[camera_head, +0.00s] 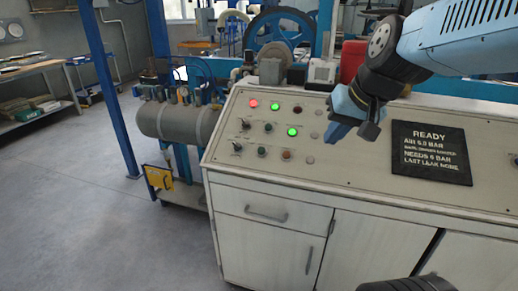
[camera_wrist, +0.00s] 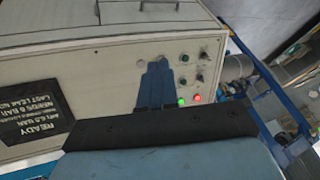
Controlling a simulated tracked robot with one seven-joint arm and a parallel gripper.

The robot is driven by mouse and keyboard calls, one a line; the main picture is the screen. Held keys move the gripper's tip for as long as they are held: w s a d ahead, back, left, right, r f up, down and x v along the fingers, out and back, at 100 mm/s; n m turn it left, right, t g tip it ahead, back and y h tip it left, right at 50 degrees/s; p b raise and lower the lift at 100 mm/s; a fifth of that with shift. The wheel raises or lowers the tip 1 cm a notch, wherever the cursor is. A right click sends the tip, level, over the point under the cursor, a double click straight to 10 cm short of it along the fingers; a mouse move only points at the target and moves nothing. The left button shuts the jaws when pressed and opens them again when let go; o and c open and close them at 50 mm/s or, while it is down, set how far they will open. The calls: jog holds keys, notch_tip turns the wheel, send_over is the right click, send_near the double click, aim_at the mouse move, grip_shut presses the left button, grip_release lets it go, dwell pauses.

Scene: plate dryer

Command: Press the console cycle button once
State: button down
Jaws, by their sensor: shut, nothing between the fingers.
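The console (camera_head: 275,180) has a sloped cream panel with a red light (camera_head: 253,104), a green light (camera_head: 276,106), a second green light (camera_head: 292,132) and several small buttons and switches. No label marks which one is the cycle button. A dark green button (camera_head: 262,151) and a dull red button (camera_head: 286,154) sit in the lowest row. My gripper (camera_head: 336,136) is shut and empty, in front of the panel between these controls and the black sign. In the wrist view my blue fingers (camera_wrist: 157,66) point toward the panel and cover part of it. Contact with the panel cannot be told.
The black sign (camera_head: 431,152) reads READY and lists air pressure in bar. A grey tank (camera_head: 178,122) with hoses and a yellow tag (camera_head: 158,178) stand left of the console. A blue post (camera_head: 110,85) rises at left. The floor (camera_head: 90,220) at left is clear.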

aim_at(261, 151)
jog(key=w+a+f+m+y, duration=0.1)
jog(key=w+a+f+m, duration=0.1)
jog(key=w+a, duration=0.3)
jog(key=w+a+f+m+y, duration=0.2)
jog(key=w+a+f, duration=0.3)
jog(key=w, duration=0.6)
jog(key=w+a+f+m+y, duration=0.1)
jog(key=w+a+f+m, duration=0.2)
jog(key=w, duration=0.5)
jog(key=shift+w+a+f+m+t+y, duration=0.15)
jog(key=shift+a+f+m+t+y, duration=0.2)
jog(key=shift+a+f, duration=0.5)
jog(key=shift+a+r, duration=0.1)
jog(key=shift+r, duration=0.05)
jog(key=shift+w+d+f, duration=0.25)
jog(key=shift+w+f, duration=0.45)
jog(key=shift+f, duration=0.55)
jog(key=shift+w+d+f, duration=0.25)
jog(key=shift+w+f, duration=0.4)
jog(key=shift+f, duration=0.6)
jog(key=shift+w+d+f, duration=0.25)
jog(key=shift+w+f, duration=0.45)
jog(key=shift+f, duration=0.55)
jog(key=shift+w+d+f, duration=0.15)
jog(key=shift+w+f, duration=0.2)
jog(key=shift+f, duration=0.3)
jog(key=shift+s+r, duration=0.45)
jog(key=shift+r, duration=0.3)
